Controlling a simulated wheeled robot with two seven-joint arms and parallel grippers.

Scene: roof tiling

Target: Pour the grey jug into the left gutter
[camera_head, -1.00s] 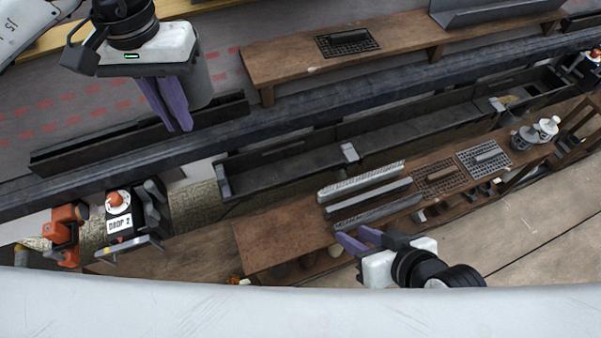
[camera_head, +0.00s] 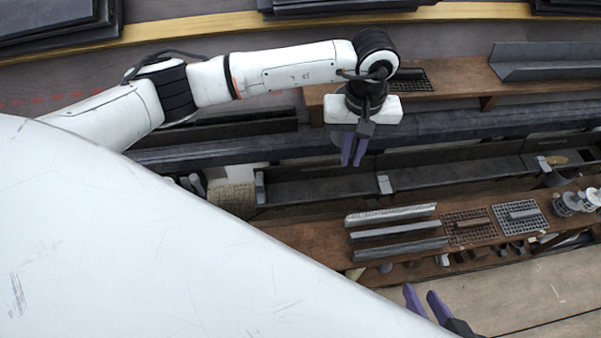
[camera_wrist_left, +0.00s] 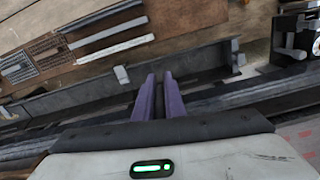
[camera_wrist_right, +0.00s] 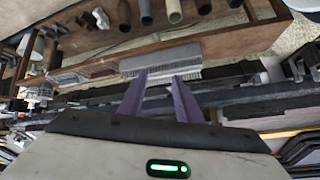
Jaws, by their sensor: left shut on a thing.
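My left gripper (camera_head: 353,152) points down just behind the long dark gutter (camera_head: 320,190), near its left section. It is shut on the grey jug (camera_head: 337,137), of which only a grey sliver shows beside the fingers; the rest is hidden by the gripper. In the left wrist view the purple fingers (camera_wrist_left: 159,92) point toward the gutter (camera_wrist_left: 80,105), and the jug cannot be made out. A clip (camera_head: 385,184) crosses the gutter right of the gripper. My right gripper (camera_head: 422,296) is open and empty at the front, its fingers apart in the right wrist view (camera_wrist_right: 159,80).
A wooden bench (camera_head: 300,236) in front of the gutter bears grey strips (camera_head: 398,232), mesh grates (camera_head: 468,227) and small grey pots (camera_head: 568,203) at the right. Another wooden bench (camera_head: 455,78) stands behind. My white body covers the lower left.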

